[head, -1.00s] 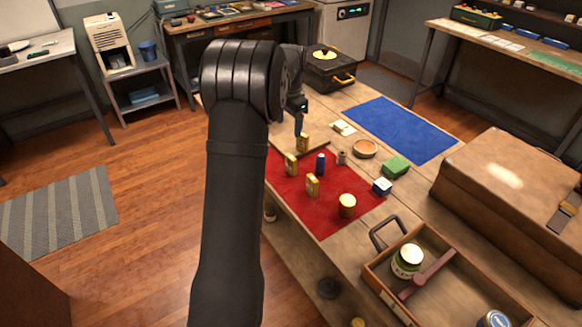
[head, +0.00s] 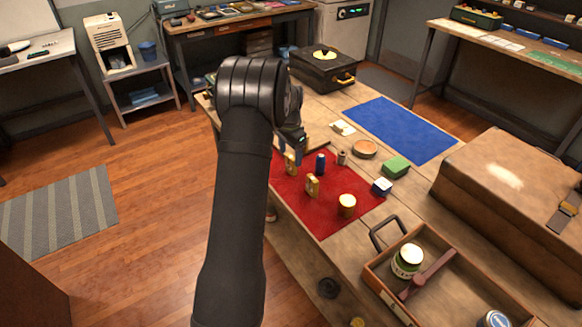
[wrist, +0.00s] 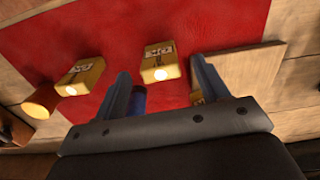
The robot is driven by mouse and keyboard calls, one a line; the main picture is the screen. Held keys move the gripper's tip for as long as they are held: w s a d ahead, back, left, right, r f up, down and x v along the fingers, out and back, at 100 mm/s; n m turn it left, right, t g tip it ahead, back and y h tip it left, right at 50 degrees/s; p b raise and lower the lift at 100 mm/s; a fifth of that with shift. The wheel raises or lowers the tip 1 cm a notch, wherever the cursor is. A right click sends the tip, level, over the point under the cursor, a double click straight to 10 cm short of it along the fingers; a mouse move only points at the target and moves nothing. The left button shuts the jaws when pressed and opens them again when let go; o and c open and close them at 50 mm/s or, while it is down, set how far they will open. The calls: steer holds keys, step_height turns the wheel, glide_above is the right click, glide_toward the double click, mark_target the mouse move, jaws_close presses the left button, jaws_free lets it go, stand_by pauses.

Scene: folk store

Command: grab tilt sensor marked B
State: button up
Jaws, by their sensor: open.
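Several small yellow tilt sensors with pale labels stand near the red mat. One (head: 290,164) stands near the mat's left edge, and it shows between my fingers in the wrist view (wrist: 160,52). A second sensor (head: 312,187) is nearer the front; it is at the left in the wrist view (wrist: 80,76). A third sensor (head: 306,141) is mostly hidden by my gripper and shows partly behind the right finger in the wrist view (wrist: 196,92). The label letters are too small to read. My gripper (head: 293,147) is open and empty, pointing down close to the sensors.
A dark blue cylinder (head: 320,164) stands close to the sensors, partly behind my left finger in the wrist view (wrist: 138,101). The blue mat (head: 405,128) is clear.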

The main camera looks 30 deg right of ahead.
mark_target(291, 157)
steer(key=f, duration=0.5)
steer(key=shift+d, duration=0.2)
steer(key=c, duration=1.1)
